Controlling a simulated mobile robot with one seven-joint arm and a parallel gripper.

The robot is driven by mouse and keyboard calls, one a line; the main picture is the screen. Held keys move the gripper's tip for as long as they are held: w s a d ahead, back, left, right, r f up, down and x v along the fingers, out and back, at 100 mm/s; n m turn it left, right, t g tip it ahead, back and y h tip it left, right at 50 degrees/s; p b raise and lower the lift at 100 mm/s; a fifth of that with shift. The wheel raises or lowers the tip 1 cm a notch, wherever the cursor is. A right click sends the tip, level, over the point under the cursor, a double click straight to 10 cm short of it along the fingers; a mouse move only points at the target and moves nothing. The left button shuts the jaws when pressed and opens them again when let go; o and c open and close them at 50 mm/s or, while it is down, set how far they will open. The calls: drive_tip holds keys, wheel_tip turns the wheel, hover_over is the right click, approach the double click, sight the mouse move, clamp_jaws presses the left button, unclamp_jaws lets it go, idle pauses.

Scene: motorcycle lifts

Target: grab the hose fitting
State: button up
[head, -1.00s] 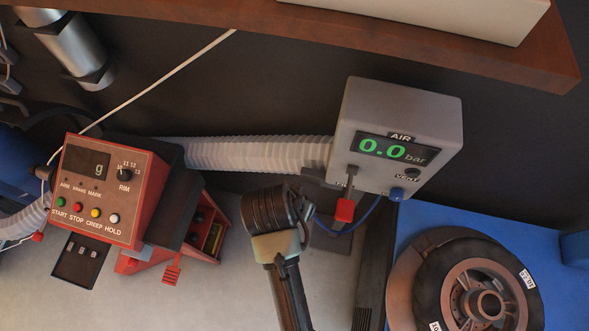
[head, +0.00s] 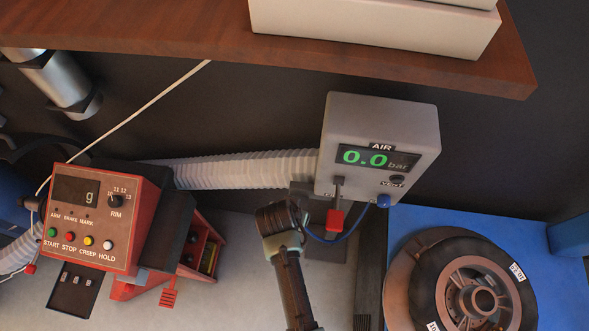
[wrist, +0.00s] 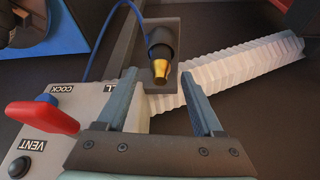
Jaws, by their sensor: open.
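The hose fitting (wrist: 161,45) shows in the wrist view as a black body with a brass tip, on the end of a blue hose (wrist: 113,28). It sits at a grey bracket (wrist: 172,22). My gripper (wrist: 160,80) is open, and its two fingers point toward the fitting, one on each side of the brass tip in the picture. I see no contact. In the head view my dark wrist stands left of the air box (head: 374,128), and the fitting and fingers cannot be made out there.
The air box carries a red cock lever (wrist: 42,117) and a vent button (wrist: 19,167), close to my gripper. A ribbed white duct (wrist: 245,70) runs behind. A red balancer console (head: 90,218) stands left, a wheel (head: 470,285) lies right, and a wooden shelf (head: 400,65) hangs above.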

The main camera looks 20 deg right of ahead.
drive_tip(key=shift+x, duration=1.25)
clamp_jaws()
